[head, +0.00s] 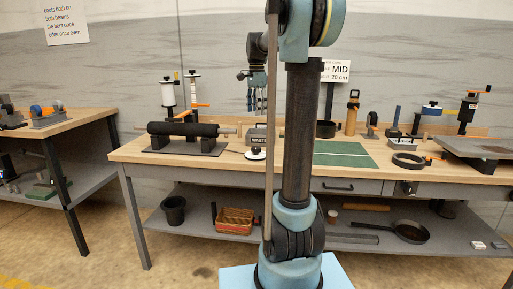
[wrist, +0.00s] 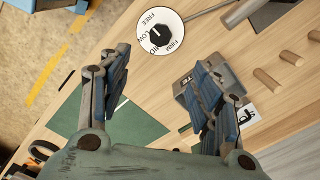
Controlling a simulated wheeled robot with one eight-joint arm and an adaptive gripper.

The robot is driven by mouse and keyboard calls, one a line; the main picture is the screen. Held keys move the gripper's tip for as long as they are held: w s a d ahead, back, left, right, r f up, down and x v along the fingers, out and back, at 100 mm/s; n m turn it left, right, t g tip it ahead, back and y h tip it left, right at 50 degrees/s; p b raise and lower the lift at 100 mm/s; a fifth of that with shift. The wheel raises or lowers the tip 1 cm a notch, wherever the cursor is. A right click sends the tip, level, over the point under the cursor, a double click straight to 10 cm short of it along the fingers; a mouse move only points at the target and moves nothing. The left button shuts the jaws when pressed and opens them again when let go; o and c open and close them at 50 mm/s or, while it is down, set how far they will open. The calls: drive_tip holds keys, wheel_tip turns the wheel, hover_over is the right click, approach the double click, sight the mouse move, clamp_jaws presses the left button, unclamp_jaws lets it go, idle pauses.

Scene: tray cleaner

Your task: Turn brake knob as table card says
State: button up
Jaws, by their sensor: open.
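The brake knob (wrist: 160,36) is black and sits on a round white dial (wrist: 177,22) marked FREE, LOW, MID and FIRM, at the top of the wrist view. A pale mark shows on the knob, but I cannot tell surely which word it points at. In the head view the dial (head: 256,155) lies on the bench, partly behind my arm. My gripper (wrist: 158,66) is open and empty, fingers apart, with the knob beyond the fingertips. It also shows in the head view (head: 257,98), above the bench.
A waste box (wrist: 184,98) stands close by the right finger. A black roller (head: 184,129) on a stand is left of the dial. A green mat (head: 345,154) lies to the right. Several wooden pegs (wrist: 267,80) and upright tools stand farther back.

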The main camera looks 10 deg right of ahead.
sight(257, 147)
wheel_tip(257, 147, down, 17)
drive_tip(key=shift+f, duration=0.15)
idle(0.5)
drive_tip(key=c, duration=1.1)
